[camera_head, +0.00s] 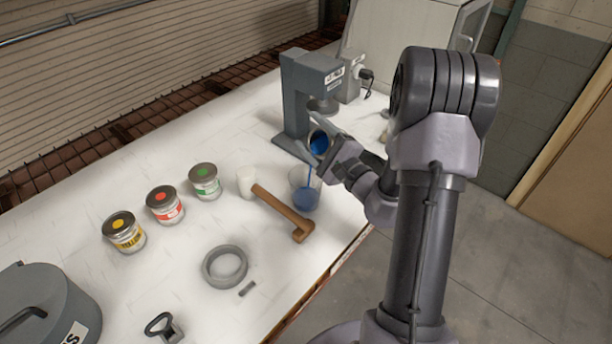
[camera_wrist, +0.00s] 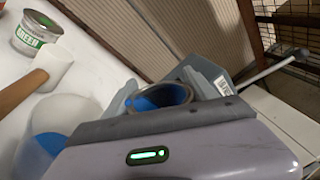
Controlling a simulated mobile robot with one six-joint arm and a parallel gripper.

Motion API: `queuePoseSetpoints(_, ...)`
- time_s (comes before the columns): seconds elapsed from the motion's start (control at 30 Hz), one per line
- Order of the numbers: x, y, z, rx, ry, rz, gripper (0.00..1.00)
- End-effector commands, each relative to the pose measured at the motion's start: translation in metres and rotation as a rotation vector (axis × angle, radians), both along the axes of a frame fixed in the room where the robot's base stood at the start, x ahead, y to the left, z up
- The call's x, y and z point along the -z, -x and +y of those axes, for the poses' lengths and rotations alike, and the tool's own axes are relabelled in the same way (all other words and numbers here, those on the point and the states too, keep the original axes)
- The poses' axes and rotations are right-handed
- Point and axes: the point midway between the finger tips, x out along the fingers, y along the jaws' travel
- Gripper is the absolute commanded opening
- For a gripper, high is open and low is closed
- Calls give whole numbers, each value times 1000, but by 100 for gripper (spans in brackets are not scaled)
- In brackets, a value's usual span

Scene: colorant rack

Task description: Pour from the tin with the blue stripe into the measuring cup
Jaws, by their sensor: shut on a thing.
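My gripper (camera_head: 335,147) is shut on a tin (camera_head: 319,142) and holds it tilted above the measuring cup. The tin's open mouth shows blue paint inside; its stripe cannot be made out. A thin blue stream runs from the tin down into the clear measuring cup (camera_head: 305,193). The cup stands upright on the bench with blue paint in its lower part. In the wrist view the tin's mouth (camera_wrist: 160,96) shows between the gripper's fingers, with the cup (camera_wrist: 44,135) at the lower left.
A mallet (camera_head: 281,208) lies beside the cup. Tins with green (camera_head: 204,181), red (camera_head: 165,205) and yellow (camera_head: 124,232) marks stand to the left. A grey ring (camera_head: 225,267) lies in front. A grey machine (camera_head: 296,95) stands behind the held tin.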

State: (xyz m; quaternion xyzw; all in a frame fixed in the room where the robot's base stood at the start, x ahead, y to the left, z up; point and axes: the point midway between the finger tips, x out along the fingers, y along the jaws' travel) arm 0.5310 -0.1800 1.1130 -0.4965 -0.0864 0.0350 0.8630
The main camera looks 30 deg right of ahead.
Motion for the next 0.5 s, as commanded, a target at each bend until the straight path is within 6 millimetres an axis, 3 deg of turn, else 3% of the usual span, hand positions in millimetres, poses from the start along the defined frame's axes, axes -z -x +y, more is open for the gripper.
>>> queuePoseSetpoints(0.5,-1,0,1,0,36,-8,12)
